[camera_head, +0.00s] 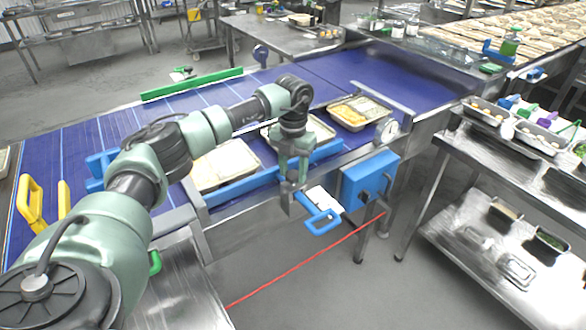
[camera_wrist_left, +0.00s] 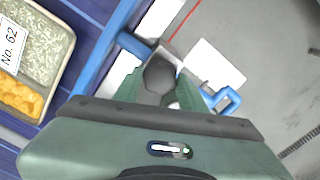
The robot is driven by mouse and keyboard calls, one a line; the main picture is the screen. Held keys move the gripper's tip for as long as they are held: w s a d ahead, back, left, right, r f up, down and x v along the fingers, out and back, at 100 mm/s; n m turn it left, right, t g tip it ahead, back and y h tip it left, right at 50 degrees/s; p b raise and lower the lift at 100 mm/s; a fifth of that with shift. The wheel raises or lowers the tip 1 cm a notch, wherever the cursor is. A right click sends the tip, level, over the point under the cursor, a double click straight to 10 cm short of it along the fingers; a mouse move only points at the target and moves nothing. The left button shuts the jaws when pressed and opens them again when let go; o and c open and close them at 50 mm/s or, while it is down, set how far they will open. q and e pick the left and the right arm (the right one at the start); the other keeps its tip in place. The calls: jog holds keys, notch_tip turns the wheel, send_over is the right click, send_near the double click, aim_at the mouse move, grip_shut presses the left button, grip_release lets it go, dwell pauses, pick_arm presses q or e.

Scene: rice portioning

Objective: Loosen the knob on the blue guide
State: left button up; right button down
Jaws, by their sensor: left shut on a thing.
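The blue guide (camera_head: 235,188) is a long rail along the near side of the conveyor. It also shows in the wrist view (camera_wrist_left: 104,50) as a blue bar running up to the right. My left gripper (camera_head: 292,186) points down at the guide's near side. In the wrist view its green fingers (camera_wrist_left: 165,90) are shut on a dark, faceted knob (camera_wrist_left: 159,76) beside the guide. In the head view the gripper hides the knob. My right gripper is in neither view.
Food trays (camera_head: 226,166) stand on the blue belt (camera_head: 90,135); one tray (camera_wrist_left: 67,62) is close beside the guide in the wrist view. A blue handle (camera_head: 322,222), a white card (camera_head: 318,196) and a blue box (camera_head: 366,180) are near the gripper. Steel shelves stand at the right.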

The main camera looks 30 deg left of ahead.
aim_at(294, 174)
pick_arm(q)
jog(key=n+p, duration=0.1)
jog(key=n, duration=0.3)
jog(key=shift+n, duration=0.4)
dwell(0.4)
jog(key=o, duration=1.4)
jog(key=shift+c, duration=0.2)
jog(key=shift+r, duration=0.1)
notch_tip(294, 174, up, 8)
jog(key=shift+f+b, duration=0.15)
jog(key=shift+b, duration=0.8)
